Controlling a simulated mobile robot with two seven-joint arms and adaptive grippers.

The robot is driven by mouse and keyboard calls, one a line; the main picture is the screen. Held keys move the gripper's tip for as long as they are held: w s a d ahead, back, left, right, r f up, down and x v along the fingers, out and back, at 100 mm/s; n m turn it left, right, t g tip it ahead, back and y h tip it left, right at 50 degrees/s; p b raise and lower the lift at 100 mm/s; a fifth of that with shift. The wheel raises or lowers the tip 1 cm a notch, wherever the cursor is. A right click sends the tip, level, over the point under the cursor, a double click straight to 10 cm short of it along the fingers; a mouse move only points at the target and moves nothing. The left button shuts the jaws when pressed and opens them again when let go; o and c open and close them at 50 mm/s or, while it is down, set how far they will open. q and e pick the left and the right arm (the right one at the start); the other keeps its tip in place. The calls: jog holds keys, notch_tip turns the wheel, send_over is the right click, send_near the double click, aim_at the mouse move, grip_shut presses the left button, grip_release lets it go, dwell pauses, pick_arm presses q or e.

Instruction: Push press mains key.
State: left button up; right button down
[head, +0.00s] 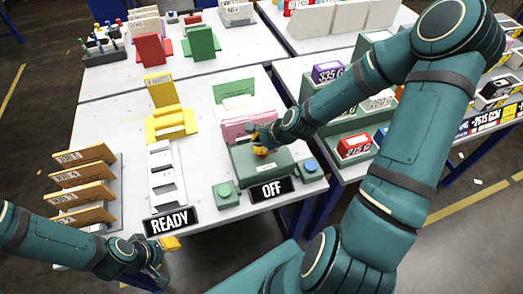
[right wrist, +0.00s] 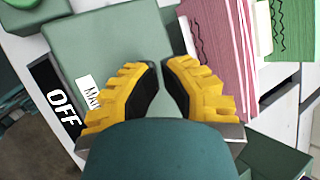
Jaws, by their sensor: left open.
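The mains press is a green box (head: 265,171) at the table's front edge. A white label starting "MA" (right wrist: 90,92) is on its top in the right wrist view. A black OFF sign (head: 271,190) stands at its front. My right gripper (head: 260,142) is over the box's back part, near the pink sheets; contact cannot be told. Its yellow fingers (right wrist: 163,75) come close together at the tips, with nothing seen between them. A blue button (head: 310,166) is right of the box, and a green button (head: 226,190) left of it. My left gripper (head: 160,258) is open and empty, in front of the table.
Pink sheets (head: 246,124) stand behind the box. A white ladder-like rack (head: 166,178) and a READY sign (head: 171,222) are to the left, with brown slats (head: 80,178) further left. A yellow stand (head: 170,124) is behind. The table between rack and green button is clear.

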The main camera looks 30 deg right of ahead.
jog(key=shift+f, duration=0.2)
dwell(0.4)
jog(key=shift+f, duration=0.3)
jog(key=shift+r, duration=0.45)
dwell(0.3)
notch_tip(320, 180, up, 6)
jog(key=p, duration=0.6)
jog(key=shift+r, duration=0.1)
dwell(0.4)
